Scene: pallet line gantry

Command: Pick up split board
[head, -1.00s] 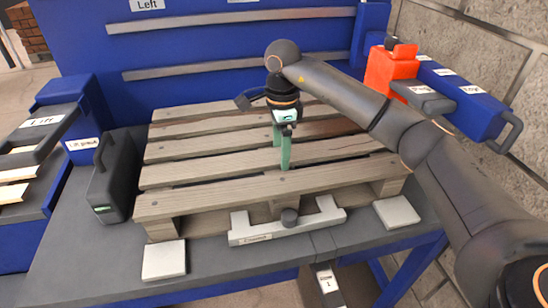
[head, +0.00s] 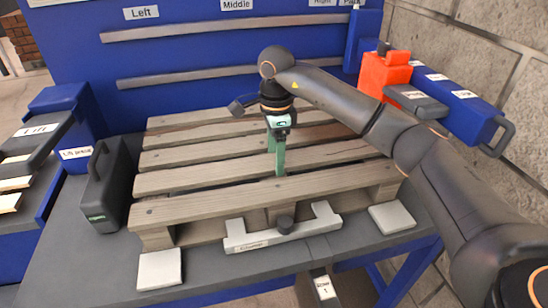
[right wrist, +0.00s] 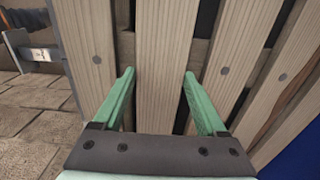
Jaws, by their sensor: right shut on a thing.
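A wooden pallet (head: 200,205) of several grey-brown slats lies on the table. My right gripper (head: 276,163) reaches down into it near the middle, behind the front slat. In the right wrist view its green fingers (right wrist: 159,74) stand on either side of one slat (right wrist: 165,50), shut on it across its width. This held slat looks level with its neighbours, and I see no clear crack in it. A slat farther right in the wrist view shows a dark brown streak (right wrist: 290,112), perhaps a split. The fingertips are partly hidden between slats. My left gripper is not in view.
A grey clamp bar (head: 256,240) with a black knob lies along the pallet's front edge. A dark case (head: 108,190) stands at left. An orange-red object (head: 380,78) and blue boxes sit at right by the stone wall. White pads (head: 160,270) lie at the front corners.

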